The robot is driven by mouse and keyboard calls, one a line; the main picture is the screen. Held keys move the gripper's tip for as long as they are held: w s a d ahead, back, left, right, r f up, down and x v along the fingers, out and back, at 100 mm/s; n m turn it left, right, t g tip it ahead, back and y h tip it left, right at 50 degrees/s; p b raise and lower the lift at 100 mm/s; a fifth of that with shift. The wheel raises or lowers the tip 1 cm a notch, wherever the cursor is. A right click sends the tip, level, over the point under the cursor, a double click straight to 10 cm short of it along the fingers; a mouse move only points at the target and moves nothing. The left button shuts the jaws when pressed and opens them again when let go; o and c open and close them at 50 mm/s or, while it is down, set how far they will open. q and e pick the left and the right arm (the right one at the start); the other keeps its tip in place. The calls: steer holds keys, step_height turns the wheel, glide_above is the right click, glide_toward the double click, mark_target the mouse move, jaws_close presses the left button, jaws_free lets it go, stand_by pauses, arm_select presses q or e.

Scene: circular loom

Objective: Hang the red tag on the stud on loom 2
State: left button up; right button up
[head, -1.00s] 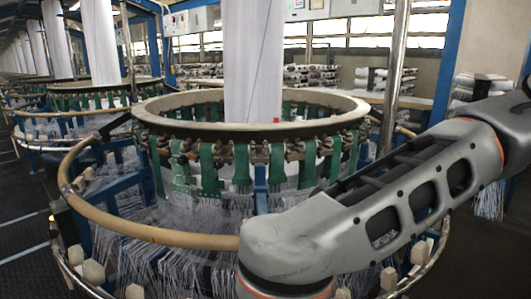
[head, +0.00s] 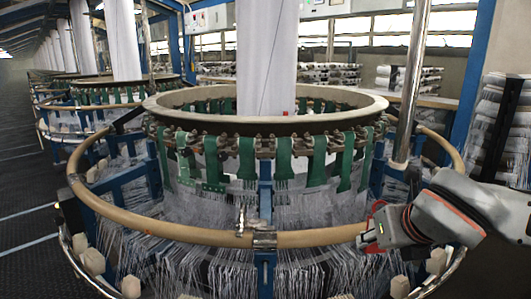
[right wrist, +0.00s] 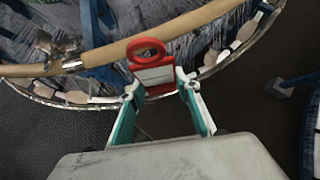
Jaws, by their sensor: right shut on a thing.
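The red tag (right wrist: 152,82) is in the right wrist view, with a round hole in its top loop and a white label panel. My right gripper (right wrist: 161,90) is shut on its lower part, the loop pointing away from the palm. In the head view my right gripper (head: 368,230) is at the right front of loom 2's tan ring (head: 185,231), with red showing there. A metal stud fitting (head: 241,219) stands up at the ring's front, left of the gripper; it also shows in the right wrist view (right wrist: 47,44). The tag is apart from it. My left gripper is not in view.
The loom (head: 265,127) has a round top rim, green straps and many white threads inside the ring. A lower rail with pale blocks (head: 130,287) runs below the ring. A metal post (head: 411,90) stands at the right. Dark floor (head: 30,180) is clear at left.

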steer(key=shift+w+d+f, duration=0.15)
steer(key=shift+d, duration=0.5)
steer(key=shift+s+r, duration=0.2)
steer(key=shift+r, duration=1.25)
steer(key=shift+s+r, duration=0.1)
